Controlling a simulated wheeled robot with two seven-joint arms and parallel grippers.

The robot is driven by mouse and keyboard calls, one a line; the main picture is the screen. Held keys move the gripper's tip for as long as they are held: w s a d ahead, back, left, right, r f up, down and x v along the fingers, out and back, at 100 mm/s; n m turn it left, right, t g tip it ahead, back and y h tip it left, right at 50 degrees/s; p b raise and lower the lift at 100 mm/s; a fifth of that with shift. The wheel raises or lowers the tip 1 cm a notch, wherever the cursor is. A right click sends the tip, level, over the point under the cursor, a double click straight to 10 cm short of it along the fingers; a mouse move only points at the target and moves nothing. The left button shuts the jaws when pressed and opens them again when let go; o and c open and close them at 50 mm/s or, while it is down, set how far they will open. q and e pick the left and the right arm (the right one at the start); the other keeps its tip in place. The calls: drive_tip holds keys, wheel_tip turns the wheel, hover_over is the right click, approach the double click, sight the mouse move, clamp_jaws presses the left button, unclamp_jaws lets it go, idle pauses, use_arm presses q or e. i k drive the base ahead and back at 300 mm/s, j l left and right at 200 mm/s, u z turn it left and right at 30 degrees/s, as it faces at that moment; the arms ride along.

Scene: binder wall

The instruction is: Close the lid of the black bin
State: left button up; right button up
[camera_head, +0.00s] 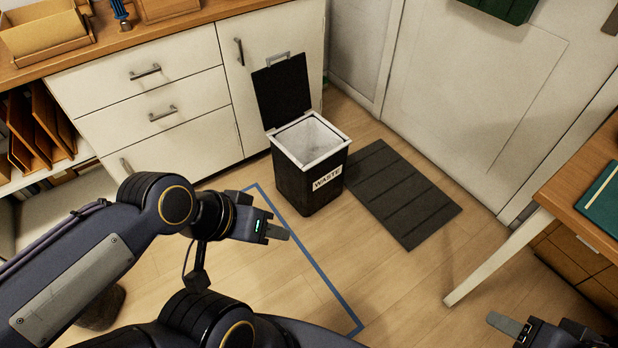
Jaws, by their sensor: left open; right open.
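The black bin (309,183) with a "WASTE" label stands upright on the wooden floor in front of the white cabinet. Its black lid (282,91) is raised, standing nearly upright at the back with a metal handle at its top edge. The bin's white rim and pale liner show inside. My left gripper (278,233) is open and empty, in front of the bin and a little to its left, apart from it. My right gripper (503,324) is at the bottom right corner, open and empty, far from the bin; part of it is cut off.
A dark grey mat (403,194) lies right of the bin. The white cabinet (190,100) with drawers stands behind and left. A wooden desk (580,190) with a white leg is at right. A blue floor line (318,272) runs in front of the bin. Open floor lies between.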

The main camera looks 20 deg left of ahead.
sight(282, 88)
drive_tip(key=i+j, duration=0.6)
drive_tip(key=i, duration=0.15)
drive_tip(key=i+j+z, duration=0.1)
drive_tip(key=i+j, duration=0.5)
drive_tip(key=i, duration=0.15)
